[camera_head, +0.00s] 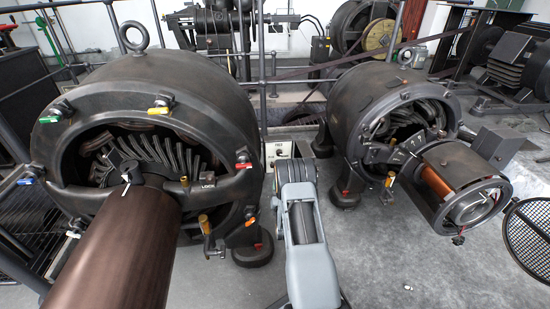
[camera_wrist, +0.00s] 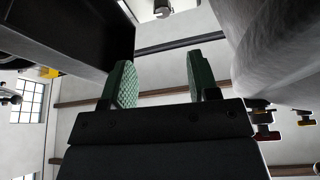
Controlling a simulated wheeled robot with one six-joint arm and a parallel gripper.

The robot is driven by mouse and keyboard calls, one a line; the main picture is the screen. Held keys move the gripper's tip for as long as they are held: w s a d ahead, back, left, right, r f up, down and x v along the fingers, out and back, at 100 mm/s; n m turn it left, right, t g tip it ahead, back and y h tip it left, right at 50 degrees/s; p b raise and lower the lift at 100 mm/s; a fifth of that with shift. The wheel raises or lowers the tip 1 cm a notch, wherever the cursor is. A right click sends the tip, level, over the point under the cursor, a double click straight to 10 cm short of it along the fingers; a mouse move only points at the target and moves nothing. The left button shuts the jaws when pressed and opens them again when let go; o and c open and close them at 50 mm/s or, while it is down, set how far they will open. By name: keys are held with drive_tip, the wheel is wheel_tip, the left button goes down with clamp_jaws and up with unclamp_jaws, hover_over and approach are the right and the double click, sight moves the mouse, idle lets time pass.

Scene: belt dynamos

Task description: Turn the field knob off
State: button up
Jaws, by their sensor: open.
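A small pale panel (camera_head: 278,152) with dark round controls stands between the two dynamos, just behind my raised arm. It may carry the field knob, but the controls are too small to tell apart, and my arm covers part of that area. My gripper (camera_wrist: 162,82) shows in the wrist view with two green textured fingers held apart. Nothing is between the fingers. In the head view the grey arm rises at centre, and I cannot make out the fingers there.
A large dynamo (camera_head: 190,85) with coloured handles stands at left, its brown cylinder (camera_head: 125,255) reaching toward me. A smaller dynamo (camera_head: 360,95) with a copper-wound end (camera_head: 437,180) stands at right. A mesh disc (camera_head: 530,235) is at the right edge. Grey floor (camera_head: 400,270) is open at front right.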

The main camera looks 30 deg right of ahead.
sight(280, 155)
drive_tip(key=b+x, duration=0.3)
drive_tip(key=x, duration=1)
drive_tip(key=shift+r+b, duration=0.1)
drive_tip(key=shift+b, duration=0.3)
drive_tip(key=c, duration=0.9)
drive_tip(key=shift+c, duration=0.2)
